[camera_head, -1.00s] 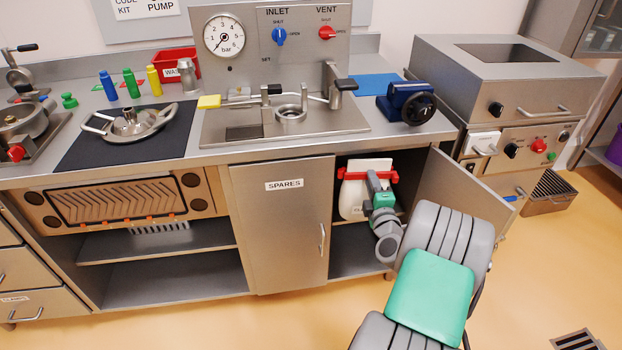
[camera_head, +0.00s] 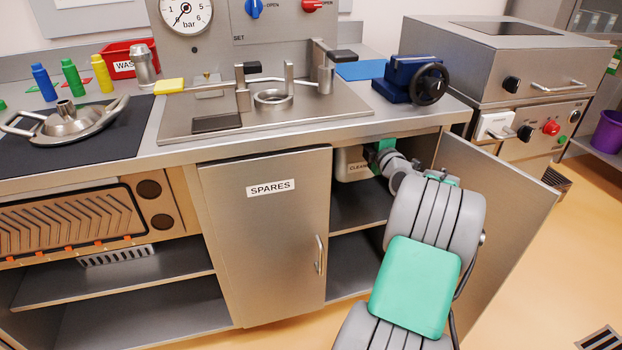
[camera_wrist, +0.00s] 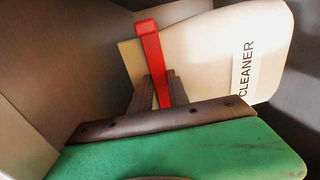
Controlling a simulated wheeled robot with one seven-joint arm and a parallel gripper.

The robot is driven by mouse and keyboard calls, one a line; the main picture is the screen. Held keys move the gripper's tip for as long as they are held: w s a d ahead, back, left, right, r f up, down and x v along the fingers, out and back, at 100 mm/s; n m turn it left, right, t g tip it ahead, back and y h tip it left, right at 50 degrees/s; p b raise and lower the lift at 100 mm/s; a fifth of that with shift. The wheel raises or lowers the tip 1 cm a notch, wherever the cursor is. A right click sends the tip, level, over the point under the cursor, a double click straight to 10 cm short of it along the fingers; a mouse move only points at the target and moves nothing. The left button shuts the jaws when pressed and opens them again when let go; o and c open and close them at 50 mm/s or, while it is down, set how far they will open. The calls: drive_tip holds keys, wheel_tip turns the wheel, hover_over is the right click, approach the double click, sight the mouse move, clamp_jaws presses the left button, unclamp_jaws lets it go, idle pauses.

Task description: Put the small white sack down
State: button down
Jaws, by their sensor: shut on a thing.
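The small white sack (camera_head: 352,160), marked CLEANER, is inside the open cupboard bay, high under the worktop and above the middle shelf (camera_head: 362,212). It also shows in the wrist view (camera_wrist: 215,50), tilted, with a red bar clip (camera_wrist: 149,45) at its top. My gripper (camera_wrist: 160,92) is shut on the sack at the clip, with dark fingers either side of the red bar. In the head view my gripper (camera_head: 378,150) is partly hidden by the worktop edge and my arm. The sack's underside is not clear, and I cannot tell whether it touches anything.
The shut SPARES door (camera_head: 262,230) borders the bay on the left. An open door (camera_head: 495,220) stands on the right, close to my arm. The worktop edge (camera_head: 300,143) overhangs the bay. The visible part of the middle shelf looks bare.

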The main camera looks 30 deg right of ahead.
sight(360, 161)
drive_tip(key=f, duration=0.3)
drive_tip(key=f+b, duration=0.1)
drive_tip(key=f, duration=0.2)
drive_tip(key=f+b, duration=0.1)
drive_tip(key=f, duration=0.2)
drive_tip(key=shift+w+a+f, duration=0.1)
drive_tip(key=shift+w+a, duration=0.1)
drive_tip(key=shift+a, duration=0.1)
drive_tip(key=shift+f+b, duration=0.15)
drive_tip(key=shift+b, duration=0.4)
drive_tip(key=c, duration=1.3)
unclamp_jaws()
drive_tip(key=shift+o, duration=0.2)
drive_tip(key=shift+p, duration=0.35)
drive_tip(key=p+v, duration=0.1)
drive_tip(key=v, duration=1.1)
drive_tip(key=shift+s, duration=0.1)
